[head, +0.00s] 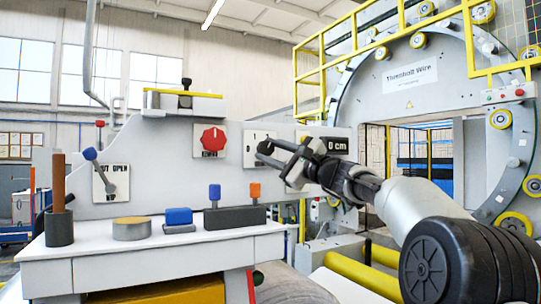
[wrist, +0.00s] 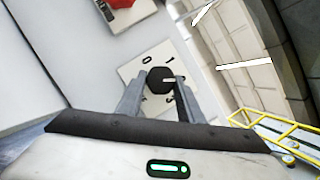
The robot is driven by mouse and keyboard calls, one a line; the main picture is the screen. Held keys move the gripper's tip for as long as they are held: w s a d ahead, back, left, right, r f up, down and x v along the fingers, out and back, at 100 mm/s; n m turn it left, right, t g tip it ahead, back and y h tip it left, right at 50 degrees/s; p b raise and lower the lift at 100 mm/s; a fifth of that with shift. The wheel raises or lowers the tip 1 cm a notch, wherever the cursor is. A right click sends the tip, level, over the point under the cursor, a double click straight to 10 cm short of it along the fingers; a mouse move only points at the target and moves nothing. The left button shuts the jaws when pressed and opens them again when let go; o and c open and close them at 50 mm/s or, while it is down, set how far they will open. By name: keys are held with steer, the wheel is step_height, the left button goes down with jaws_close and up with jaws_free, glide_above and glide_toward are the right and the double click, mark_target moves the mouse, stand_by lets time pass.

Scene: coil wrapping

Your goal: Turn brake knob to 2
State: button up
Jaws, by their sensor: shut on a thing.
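The brake knob (wrist: 158,80) is small, round and black, with a pale pointer line facing right in the wrist view. It sits on a white number plate (wrist: 132,70), where a 0 and a 1 can be made out. The plate also shows in the head view (head: 250,157), partly behind my gripper. My gripper (head: 268,152) reaches in from the right. In the wrist view its fingers (wrist: 161,84) stand on either side of the knob, shut on it.
A red knob (head: 213,140) is on the panel to the left, and a 0 cm display (head: 337,146) to the right. Below, a white ledge (head: 150,247) carries blue and orange switches (head: 179,216). A large wrapping ring (head: 345,95) stands behind my arm.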

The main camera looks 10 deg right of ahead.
stand_by(0.3)
steer(key=o, duration=1.1)
steer(key=shift+c, duration=0.2)
steer(key=b+v, duration=0.3)
steer(key=v, duration=1.4)
steer(key=shift+s, duration=0.2)
steer(key=shift+r, duration=0.1)
